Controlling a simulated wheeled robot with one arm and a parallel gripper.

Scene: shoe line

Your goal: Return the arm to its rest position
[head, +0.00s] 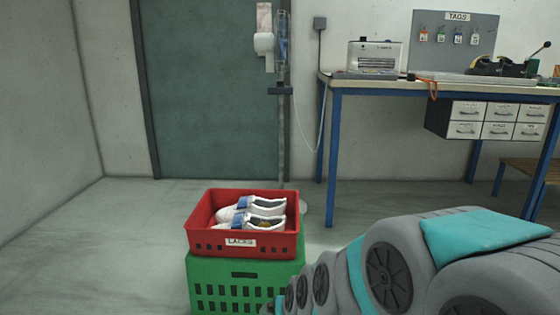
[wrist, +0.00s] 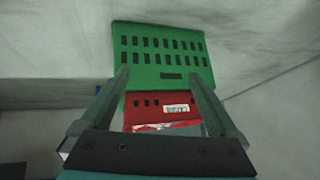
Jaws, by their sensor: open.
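My gripper (wrist: 161,88) shows in the wrist view with its two fingers spread apart and nothing between them. Beyond the fingers are the red crate (wrist: 146,108) and the green crate (wrist: 160,58), which appear upside down in that view. In the head view my grey and teal arm reaches from the lower right toward the crates, and its gripper end is hidden at the bottom edge. The red crate (head: 205,241) rests on the green crate (head: 230,270). A pair of white and blue shoes (head: 250,211) lies inside the red crate.
A workbench (head: 400,90) with blue legs stands at the back right, holding a white machine (head: 375,56) and drawers (head: 495,121). A thin stand (head: 282,100) rises behind the crates by a grey-green door (head: 210,90). The floor (head: 100,240) at left is clear.

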